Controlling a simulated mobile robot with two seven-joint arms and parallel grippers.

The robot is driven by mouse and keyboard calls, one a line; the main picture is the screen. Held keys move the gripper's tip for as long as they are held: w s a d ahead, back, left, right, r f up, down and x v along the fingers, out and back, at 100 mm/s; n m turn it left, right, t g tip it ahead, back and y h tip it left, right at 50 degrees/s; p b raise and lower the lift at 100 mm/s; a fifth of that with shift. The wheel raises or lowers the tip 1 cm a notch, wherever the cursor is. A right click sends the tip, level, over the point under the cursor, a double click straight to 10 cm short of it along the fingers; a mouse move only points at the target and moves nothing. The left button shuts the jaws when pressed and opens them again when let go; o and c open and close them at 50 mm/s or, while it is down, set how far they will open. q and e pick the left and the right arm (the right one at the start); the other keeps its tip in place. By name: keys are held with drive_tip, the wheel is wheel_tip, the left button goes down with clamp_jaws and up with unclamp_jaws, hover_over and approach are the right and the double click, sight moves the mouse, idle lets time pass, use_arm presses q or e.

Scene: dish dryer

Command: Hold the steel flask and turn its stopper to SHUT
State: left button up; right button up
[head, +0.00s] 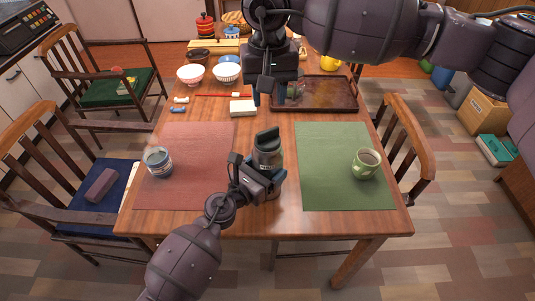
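The steel flask (267,158) stands upright near the front edge of the table, between the two placemats. Its dark stopper (267,137) is on top; I cannot read any mark on it. My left gripper (272,178) reaches in from below and is closed around the flask's body, hiding part of its lower side. My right gripper (269,97) points down from the upper right. Its two fingers are apart with nothing between them, and it appears above and beyond the stopper, not touching it.
A green mug (366,163) stands on the green placemat (325,195). A brown tray (335,105) lies behind, and a white block (243,107) and bowls (190,74) stand at the back left.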

sight(268, 130)
drive_tip(key=w+d+r+m+g+y, duration=0.2)
drive_tip(key=w+d+m+y, duration=0.15)
drive_tip(key=m, duration=0.95)
drive_tip(key=shift+m+y, duration=0.25)
drive_tip(key=shift+m, duration=0.05)
drive_tip(key=x, duration=0.8)
drive_tip(key=s+x, duration=0.1)
drive_tip(key=x, duration=0.3)
drive_tip(key=shift+d, duration=0.35)
drive_tip(key=shift+c, duration=0.3)
drive_tip(key=shift+r, duration=0.1)
clamp_jaws()
